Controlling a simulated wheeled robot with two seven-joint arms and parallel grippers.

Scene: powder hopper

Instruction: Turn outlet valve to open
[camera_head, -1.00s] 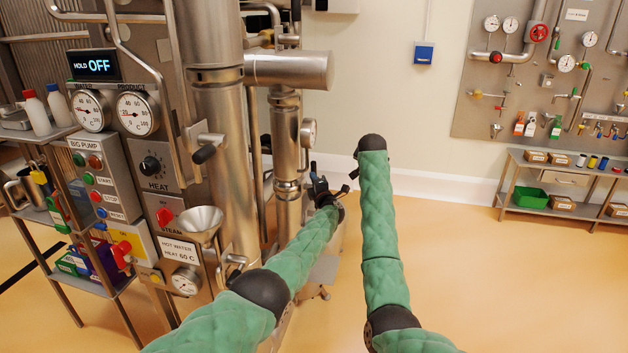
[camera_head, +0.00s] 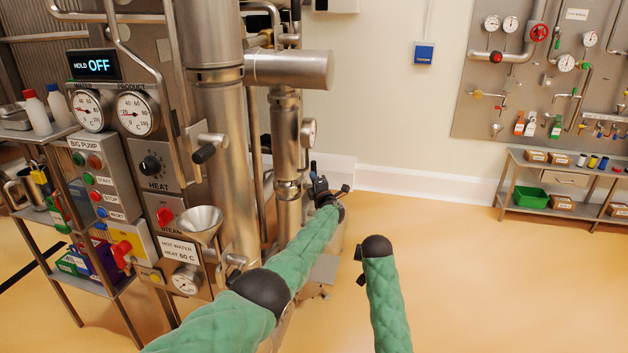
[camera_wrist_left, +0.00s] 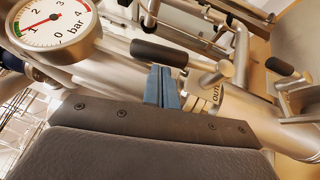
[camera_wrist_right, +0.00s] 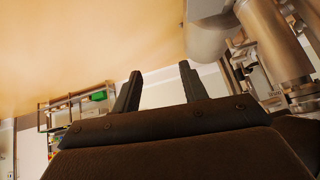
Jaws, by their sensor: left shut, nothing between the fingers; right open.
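The outlet valve shows in the left wrist view as a lever with a black grip (camera_wrist_left: 160,52) on a metal stem. A ring with a partly hidden label reading "OUT" (camera_wrist_left: 216,95) sits beside its hub. My left gripper (camera_wrist_left: 162,70) is shut and empty, its blue fingertips just below the black grip in the picture; I cannot tell whether they touch it. In the head view the left gripper (camera_head: 319,186) is at the low pipework behind the column. My right gripper (camera_wrist_right: 158,85) is open and empty, away from the valve; its fingers point over floor and wall.
A pressure gauge (camera_wrist_left: 52,22) is close on the left of the left wrist view. A second black-handled lever (camera_wrist_left: 280,66) stands to the right. Floor right of my right arm is clear.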

